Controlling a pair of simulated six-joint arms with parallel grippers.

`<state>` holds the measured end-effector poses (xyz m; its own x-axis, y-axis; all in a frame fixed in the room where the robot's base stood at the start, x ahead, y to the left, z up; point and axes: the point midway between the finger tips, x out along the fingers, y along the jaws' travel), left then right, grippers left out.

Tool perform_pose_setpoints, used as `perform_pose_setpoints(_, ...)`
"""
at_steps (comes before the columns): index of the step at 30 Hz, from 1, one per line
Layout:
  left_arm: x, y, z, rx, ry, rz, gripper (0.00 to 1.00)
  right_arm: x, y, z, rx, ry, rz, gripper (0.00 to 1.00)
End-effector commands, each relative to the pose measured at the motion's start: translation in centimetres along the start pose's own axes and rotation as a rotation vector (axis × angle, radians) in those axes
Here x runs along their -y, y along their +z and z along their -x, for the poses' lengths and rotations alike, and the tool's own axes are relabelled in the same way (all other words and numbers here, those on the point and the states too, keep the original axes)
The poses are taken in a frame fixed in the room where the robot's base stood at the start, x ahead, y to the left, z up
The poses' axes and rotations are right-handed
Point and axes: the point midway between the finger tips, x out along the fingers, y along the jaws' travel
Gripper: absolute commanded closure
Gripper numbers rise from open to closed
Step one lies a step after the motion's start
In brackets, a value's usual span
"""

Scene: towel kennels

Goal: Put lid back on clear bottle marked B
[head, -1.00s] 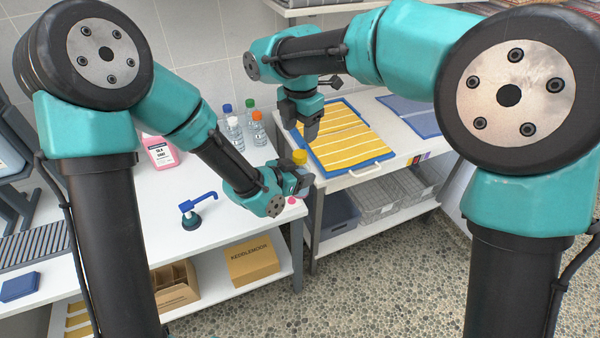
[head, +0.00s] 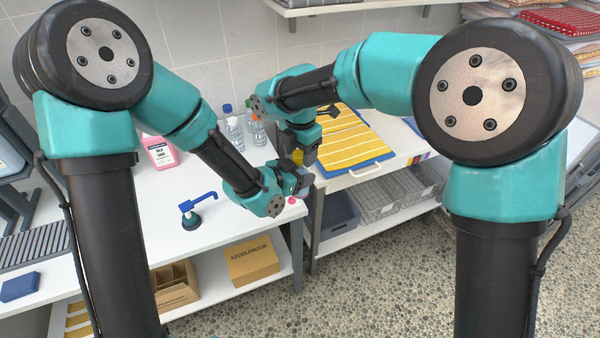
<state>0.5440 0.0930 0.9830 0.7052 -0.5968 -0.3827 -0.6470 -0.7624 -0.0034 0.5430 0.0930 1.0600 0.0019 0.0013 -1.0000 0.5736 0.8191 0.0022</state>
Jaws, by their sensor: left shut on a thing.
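My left gripper (head: 302,184) is shut on a mostly hidden thing, apparently a bottle, at the right end of the white table. A yellow lid (head: 298,157) shows just above this gripper. My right gripper (head: 301,157) points down from above and is right at the yellow lid; its fingers overlap it, and I cannot tell whether they grip it. Several clear bottles (head: 234,133) with coloured lids stand at the back of the table, partly behind my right arm. No letter can be read on any bottle.
A small pink thing (head: 292,201) shows below my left gripper. A yellow striped towel (head: 338,140) lies on the side bench. Open table lies left of the grippers.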

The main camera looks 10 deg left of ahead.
Motion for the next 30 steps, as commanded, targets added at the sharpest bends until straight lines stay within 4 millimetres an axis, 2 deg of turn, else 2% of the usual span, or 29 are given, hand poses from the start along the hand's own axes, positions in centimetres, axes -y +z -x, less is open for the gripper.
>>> perform_pose_setpoints(2, 0.0, -0.01, 0.0, 0.0, 0.0, 0.0, 1.0, 0.0, 0.0, 0.02, 0.0, 0.0, 0.0, 0.48)
perform_pose_setpoints(15, 0.02, -0.01, 0.0, 0.0, -0.001, 0.0, 1.0, 0.01, 0.0, 0.04, 0.0, 0.0, 0.0, 0.9)
perform_pose_setpoints(20, 0.04, -0.01, 0.0, 0.0, -0.001, 0.001, 1.0, 0.02, 0.0, 0.03, 0.0, 0.0, -0.027, 0.91)
perform_pose_setpoints(30, 0.06, -0.01, 0.01, 0.0, -0.001, 0.001, 1.0, 0.04, -0.01, 0.0, -0.001, -0.001, -0.275, 0.91)
